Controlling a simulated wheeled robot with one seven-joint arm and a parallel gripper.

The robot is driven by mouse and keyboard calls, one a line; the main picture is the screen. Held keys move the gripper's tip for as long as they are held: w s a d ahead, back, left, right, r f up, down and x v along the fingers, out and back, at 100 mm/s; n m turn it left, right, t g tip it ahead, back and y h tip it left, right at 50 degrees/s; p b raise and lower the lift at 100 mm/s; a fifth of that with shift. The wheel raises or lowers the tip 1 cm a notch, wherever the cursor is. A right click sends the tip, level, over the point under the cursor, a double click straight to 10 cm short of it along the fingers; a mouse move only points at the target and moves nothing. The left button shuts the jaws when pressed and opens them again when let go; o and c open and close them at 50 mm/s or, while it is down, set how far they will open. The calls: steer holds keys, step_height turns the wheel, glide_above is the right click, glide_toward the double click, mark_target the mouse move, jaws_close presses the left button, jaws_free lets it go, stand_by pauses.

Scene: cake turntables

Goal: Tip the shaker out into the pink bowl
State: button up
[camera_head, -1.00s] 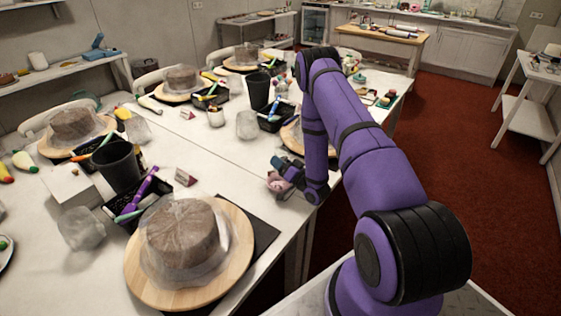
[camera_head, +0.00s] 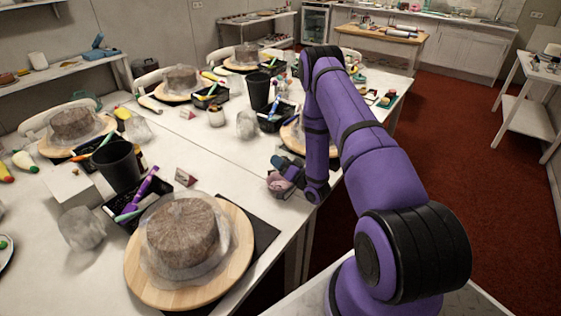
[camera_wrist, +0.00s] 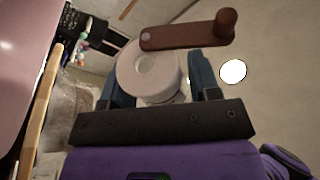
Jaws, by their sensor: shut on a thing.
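The pink bowl (camera_head: 279,185) sits on the white table near its right edge, partly hidden by my gripper and arm. My gripper (camera_head: 284,166) is low, just over the bowl. In the wrist view my gripper (camera_wrist: 162,78) has its two blue fingers shut on the pale, round shaker (camera_wrist: 135,72). A brown crank-like bar with a knob (camera_wrist: 188,34) shows at the shaker's end. The shaker looks tipped over on its side. A large pink surface (camera_wrist: 25,50) close by at the left looks like the bowl. Whether anything falls out cannot be seen.
A wrapped cake (camera_head: 180,228) on a round wooden board (camera_head: 247,240) stands in front left. A black caddy (camera_head: 157,190), a dark cup (camera_head: 118,165) and a small card (camera_head: 185,177) stand nearby. The table between the card and the bowl is clear.

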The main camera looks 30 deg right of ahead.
steer(key=m, duration=0.2)
steer(key=m+g+h, duration=0.1)
steer(key=d+f+m+g, duration=0.1)
steer(key=m, duration=0.1)
steer(key=shift+w+m, duration=0.3)
steer(key=shift+w, duration=0.05)
steer(key=m+g, duration=0.1)
steer(key=f+m, duration=0.1)
steer(key=shift+w+d+m+g, duration=0.15)
steer(key=shift+m+g, duration=0.25)
steer(key=shift+f+m+g, duration=0.55)
steer(key=shift+m+g, duration=0.15)
steer(key=shift+m, duration=0.6)
